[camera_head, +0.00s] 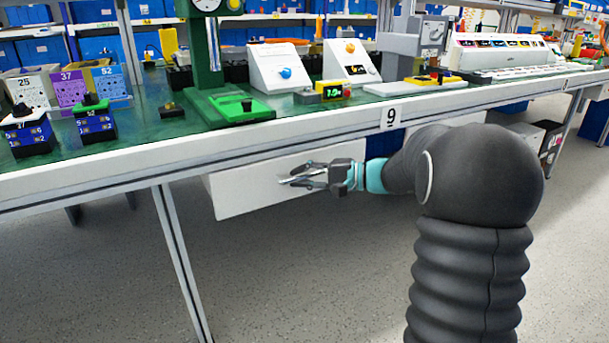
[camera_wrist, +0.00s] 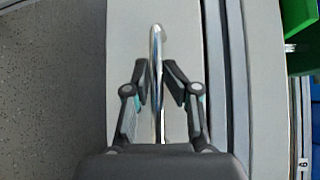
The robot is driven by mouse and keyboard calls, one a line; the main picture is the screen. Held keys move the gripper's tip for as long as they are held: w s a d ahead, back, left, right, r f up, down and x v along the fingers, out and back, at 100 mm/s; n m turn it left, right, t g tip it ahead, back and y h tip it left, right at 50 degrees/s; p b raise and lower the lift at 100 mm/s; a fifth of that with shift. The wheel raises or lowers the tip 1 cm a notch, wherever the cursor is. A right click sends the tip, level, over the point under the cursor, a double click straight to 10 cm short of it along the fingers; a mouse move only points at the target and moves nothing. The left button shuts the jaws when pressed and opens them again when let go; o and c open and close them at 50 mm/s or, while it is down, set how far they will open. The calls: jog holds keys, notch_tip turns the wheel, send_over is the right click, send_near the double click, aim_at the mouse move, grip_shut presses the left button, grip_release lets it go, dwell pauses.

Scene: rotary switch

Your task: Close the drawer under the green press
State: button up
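The white drawer (camera_head: 243,192) hangs under the table's front edge, below the green press (camera_head: 205,65). How far it stands out is hard to tell. In the wrist view its pale front (camera_wrist: 125,30) fills the middle. A shiny metal bar handle (camera_wrist: 156,45) runs up the middle of that front. My gripper (camera_head: 300,176) is at the drawer front. In the wrist view my gripper (camera_wrist: 156,82) has one finger on each side of the handle, with small gaps visible. It looks open, and contact with the handle cannot be made out.
The table (camera_head: 160,165) has a thick white front edge just above my gripper. A table leg (camera_head: 180,260) is at left. The floor (camera_head: 300,290) in front is clear.

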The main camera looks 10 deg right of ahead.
jog(key=v, duration=1.2)
notch_tip(320, 180, down, 9)
jog(key=s+m+g+h, duration=0.2)
jog(key=s+h, duration=0.1)
jog(key=s+a+f+n+g+h+p, duration=0.1)
jog(key=s+g+h, duration=0.15)
jog(key=s, duration=0.25)
jog(key=s+a+f+g+h+p, duration=0.1)
jog(key=s+f+h, duration=0.15)
jog(key=s, duration=0.25)
jog(key=s+a+r+n+t+h+p, duration=0.2)
jog(key=s+a+r+n+h+p, duration=0.1)
jog(key=s+r, duration=0.3)
jog(key=s+a+r+n+t+h+p, duration=0.1)
jog(key=s+a+r+n+h+p, duration=0.2)
jog(key=s+r, duration=0.4)
jog(key=s+n+p, duration=0.1)
jog(key=s+n, duration=0.1)
jog(key=s, duration=0.1)
jog(key=shift+r+t+h, duration=0.3)
jog(key=shift+t, duration=0.05)
